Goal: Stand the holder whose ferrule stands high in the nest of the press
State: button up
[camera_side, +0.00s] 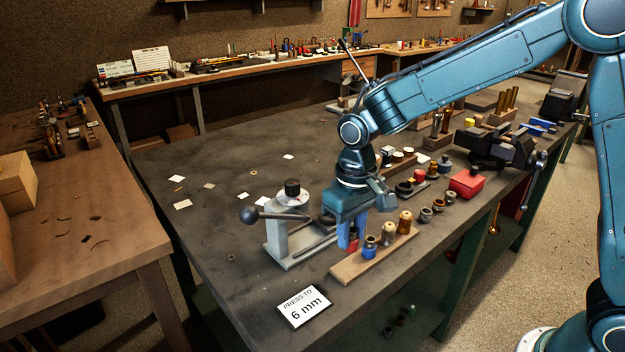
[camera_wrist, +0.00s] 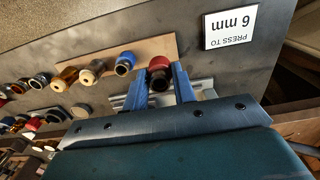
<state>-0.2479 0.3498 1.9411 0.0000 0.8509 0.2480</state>
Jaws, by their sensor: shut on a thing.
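My gripper (camera_side: 349,240) is shut on a red holder (camera_side: 352,244). In the wrist view the red holder (camera_wrist: 159,63) sits between the two blue fingertips (camera_wrist: 162,78), with a dark round end towards the camera. The holder is at the near-left end of the wooden board (camera_side: 345,269); I cannot tell whether it touches the board. The board carries a blue holder (camera_side: 370,247), a cream holder (camera_side: 388,234) and an amber holder (camera_side: 405,222). The grey press (camera_side: 277,237) stands just left of my gripper, with a black-knobbed lever (camera_side: 250,215). Its nest is not clearly visible.
A "PRESS TO 6 mm" card (camera_side: 304,306) lies near the front edge. Several small holders stand right of the board, with a red box (camera_side: 466,183) and a black vise (camera_side: 497,148) beyond. The bench left of the press is mostly clear, with scattered paper scraps.

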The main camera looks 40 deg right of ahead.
jog(key=shift+r, duration=1.15)
jog(key=shift+w, duration=0.1)
jog(key=w+d+r, duration=0.1)
jog(key=w+d, duration=0.5)
jog(key=w, duration=0.6)
jog(key=shift+w+r, duration=0.15)
jog(key=shift+f, duration=0.25)
jog(key=shift+f, duration=2.2)
jog(key=shift+f, duration=1.2)
